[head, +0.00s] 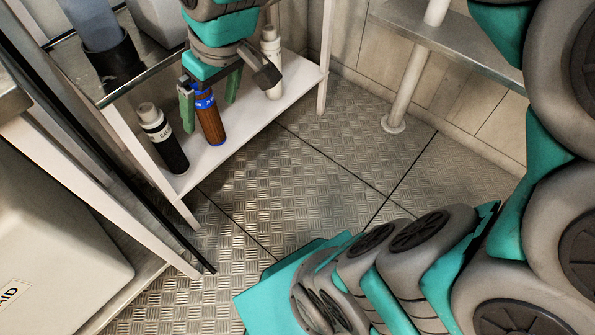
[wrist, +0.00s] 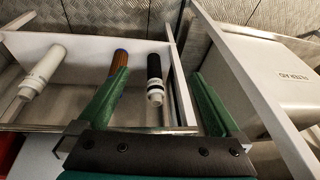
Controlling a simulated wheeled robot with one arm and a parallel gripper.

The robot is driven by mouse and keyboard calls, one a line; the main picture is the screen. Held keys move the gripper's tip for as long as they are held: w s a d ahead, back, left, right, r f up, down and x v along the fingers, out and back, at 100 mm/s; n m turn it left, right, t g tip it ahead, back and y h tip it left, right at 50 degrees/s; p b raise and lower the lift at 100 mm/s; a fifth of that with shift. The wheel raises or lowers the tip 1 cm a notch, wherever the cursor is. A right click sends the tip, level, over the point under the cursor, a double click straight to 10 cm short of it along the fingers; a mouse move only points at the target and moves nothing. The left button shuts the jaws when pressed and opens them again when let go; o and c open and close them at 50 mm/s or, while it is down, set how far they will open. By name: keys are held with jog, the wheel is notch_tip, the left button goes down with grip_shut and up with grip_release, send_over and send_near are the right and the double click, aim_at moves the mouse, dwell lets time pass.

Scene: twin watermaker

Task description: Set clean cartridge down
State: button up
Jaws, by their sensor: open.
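Three cartridges stand on a low white shelf (head: 245,122): a white one (head: 271,62), a brown one with a blue band (head: 212,125), and a black one with a white top (head: 172,152). My gripper (head: 209,114) is open and empty above the shelf. In the head view its green fingers appear either side of the brown cartridge's top. In the wrist view, my gripper (wrist: 160,76) has the black cartridge (wrist: 154,66) between its fingers, below. There the left finger partly covers the brown cartridge (wrist: 120,60); the white cartridge (wrist: 42,72) is farther left. Which cartridge is clean I cannot tell.
A dark-edged upper shelf (head: 85,68) carries a cylinder in a black holder (head: 112,65). A white post (head: 324,50) rises at the lower shelf's right end. A pale bin (head: 50,235) stands at left. The metal floor (head: 300,180) in the middle is clear.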

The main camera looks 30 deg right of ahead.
jog(key=s+d+f+m+g+h, duration=0.1)
jog(key=s+d+f+m+g, duration=0.1)
jog(key=s+f, duration=0.3)
jog(key=s+d+f+m+g+h, duration=0.1)
jog(key=s+f, duration=0.4)
jog(key=s, duration=0.7)
jog(key=d+m+g, duration=0.1)
jog(key=d, duration=0.1)
jog(key=shift+s+d+f+g, duration=0.2)
jog(key=shift+d+f+g, duration=0.05)
jog(key=shift+d+g, duration=0.1)
